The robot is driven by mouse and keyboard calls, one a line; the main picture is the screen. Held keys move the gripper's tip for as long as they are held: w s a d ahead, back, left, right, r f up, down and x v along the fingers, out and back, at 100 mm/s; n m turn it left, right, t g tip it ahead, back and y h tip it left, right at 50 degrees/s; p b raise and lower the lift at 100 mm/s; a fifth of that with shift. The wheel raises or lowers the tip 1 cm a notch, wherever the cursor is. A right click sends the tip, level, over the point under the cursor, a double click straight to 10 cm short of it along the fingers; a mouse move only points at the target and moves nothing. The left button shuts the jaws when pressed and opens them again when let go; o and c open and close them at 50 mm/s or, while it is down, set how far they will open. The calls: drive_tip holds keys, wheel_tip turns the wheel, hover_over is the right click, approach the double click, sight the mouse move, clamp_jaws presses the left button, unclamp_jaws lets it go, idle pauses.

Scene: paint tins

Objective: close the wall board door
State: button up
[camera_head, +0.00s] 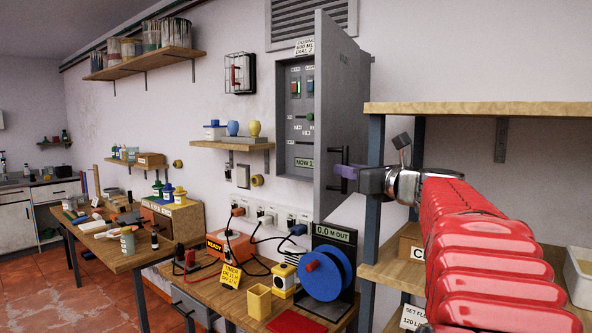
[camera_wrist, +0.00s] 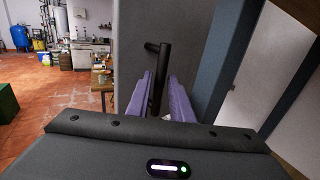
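The wall board door (camera_head: 340,85) is a grey panel standing open, swung out from the lit wall board (camera_head: 301,110). Its black bar handle (camera_head: 345,157) is on the outer face near the lower free edge. In the wrist view the handle (camera_wrist: 161,65) stands upright between the purple fingers of my gripper (camera_wrist: 159,78). A narrow gap seems to show on each side of the bar, so my gripper looks open around it.
A wooden shelf unit (camera_head: 475,108) with blue-grey posts stands right of the door, close to my arm. A bench (camera_head: 205,300) below holds a blue reel (camera_head: 326,274) and a yellow pot (camera_head: 259,301). A small wall shelf (camera_head: 232,145) with pots is left of the board.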

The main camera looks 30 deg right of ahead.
drive_tip(key=shift+w+d, duration=0.1)
drive_tip(key=shift+w, duration=0.75)
drive_tip(key=shift+c, duration=0.2)
clamp_jaws()
